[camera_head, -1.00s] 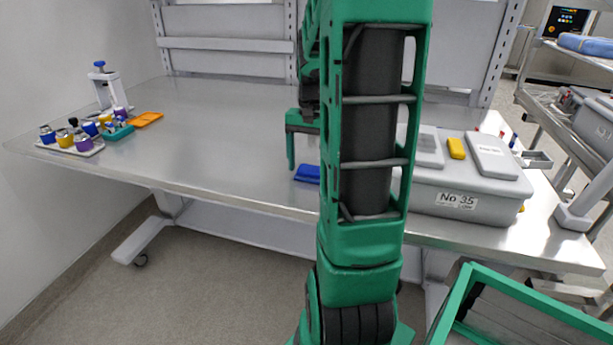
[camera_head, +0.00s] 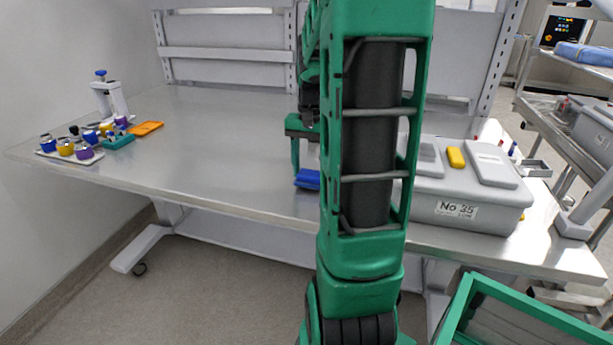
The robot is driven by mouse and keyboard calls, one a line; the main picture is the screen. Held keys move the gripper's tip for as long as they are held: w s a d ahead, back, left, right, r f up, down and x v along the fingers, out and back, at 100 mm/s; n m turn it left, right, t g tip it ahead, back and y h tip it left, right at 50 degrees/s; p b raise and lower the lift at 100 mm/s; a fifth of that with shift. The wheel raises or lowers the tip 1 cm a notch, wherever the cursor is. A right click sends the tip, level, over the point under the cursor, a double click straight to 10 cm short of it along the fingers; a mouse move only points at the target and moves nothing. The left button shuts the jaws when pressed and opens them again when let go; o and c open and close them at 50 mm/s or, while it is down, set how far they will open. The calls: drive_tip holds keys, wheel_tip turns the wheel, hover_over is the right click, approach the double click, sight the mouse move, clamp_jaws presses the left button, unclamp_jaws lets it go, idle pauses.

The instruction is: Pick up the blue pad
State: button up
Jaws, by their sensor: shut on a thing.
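The blue pad (camera_head: 308,179) is on or just above the grey table (camera_head: 230,165), near its front edge at the middle. Its right part is hidden behind my green arm. My gripper (camera_head: 296,165) reaches down to the pad, with one green finger visible at the pad's left end. The other finger is hidden behind my arm. The gripper is shut on the pad. I cannot tell whether the pad is clear of the table.
A grey box labelled No 35 (camera_head: 468,212) stands to the right, with a yellow piece (camera_head: 456,157) on its lid. A tray of small cups (camera_head: 66,149), a teal tray (camera_head: 118,141) and an orange pad (camera_head: 146,128) are at far left. The table between is clear.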

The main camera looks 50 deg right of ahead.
sight(311, 174)
drive_tip(key=r, duration=0.3)
drive_tip(key=shift+s+a+r, duration=0.1)
drive_tip(key=shift+a, duration=0.1)
drive_tip(key=s+a+r, duration=0.6)
drive_tip(key=s+a, duration=0.1)
drive_tip(key=a, duration=0.1)
drive_tip(key=shift+a+r, duration=0.2)
drive_tip(key=shift+a, duration=0.2)
drive_tip(key=shift+o, duration=0.5)
